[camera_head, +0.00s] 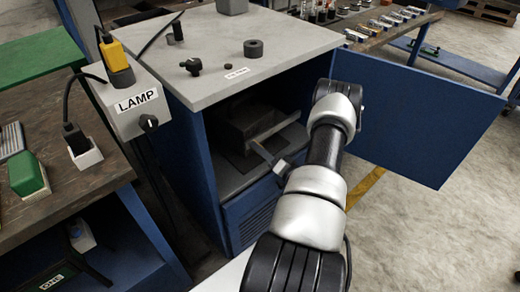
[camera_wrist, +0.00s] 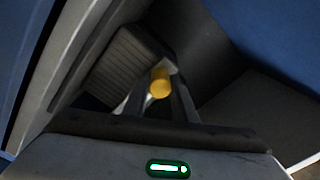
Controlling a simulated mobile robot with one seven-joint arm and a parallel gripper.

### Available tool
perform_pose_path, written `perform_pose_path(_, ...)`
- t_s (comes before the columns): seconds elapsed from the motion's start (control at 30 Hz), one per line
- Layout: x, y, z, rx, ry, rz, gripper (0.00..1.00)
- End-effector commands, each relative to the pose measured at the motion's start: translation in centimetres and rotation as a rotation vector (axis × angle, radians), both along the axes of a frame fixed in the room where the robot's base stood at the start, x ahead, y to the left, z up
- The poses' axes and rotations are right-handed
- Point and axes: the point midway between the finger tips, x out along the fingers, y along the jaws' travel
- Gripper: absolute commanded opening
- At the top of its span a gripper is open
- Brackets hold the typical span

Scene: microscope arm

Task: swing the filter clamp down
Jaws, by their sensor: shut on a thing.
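In the wrist view a yellow round knob (camera_wrist: 160,83) sits between the tips of my gripper (camera_wrist: 159,98), and the two dark fingers are closed on it. The knob looks like the handle end of the filter clamp; the rest of the clamp is mostly hidden behind the fingers. A dark ribbed block (camera_wrist: 125,68) lies just beyond and to the left of the knob. In the head view my arm reaches to the open cabinet, and I cannot make out the fingers or the knob there. A dark grey box (camera_head: 236,124) stands inside the cabinet.
The blue cabinet (camera_head: 172,133) has a grey top (camera_head: 225,50) carrying small dark parts. Its open blue door (camera_head: 425,125) stands to the right of my arm. The floor at lower right is clear.

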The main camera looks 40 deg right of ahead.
Motion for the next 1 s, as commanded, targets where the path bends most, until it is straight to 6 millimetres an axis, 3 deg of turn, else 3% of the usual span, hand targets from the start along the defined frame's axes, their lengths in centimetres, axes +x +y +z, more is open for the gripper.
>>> perform_pose_path(0.07,-0.2,0.0,-0.6,0.0,0.013,-0.004,0.0)
perform_pose_path(0.1,-0.2,0.0,-0.6,0.0,0.013,-0.004,0.31)
perform_pose_path(0.2,-0.2,-0.1,-0.5,0.0,0.012,-0.004,0.43)
perform_pose_path(0.47,-0.1,0.0,-0.3,0.002,0.008,-0.003,0.43)
perform_pose_path(0.63,-1.5,-0.2,-0.2,0.003,0.008,-0.004,0.43)
perform_pose_path(1.0,-10.0,-0.6,-0.2,0.004,0.011,-0.007,0.43)
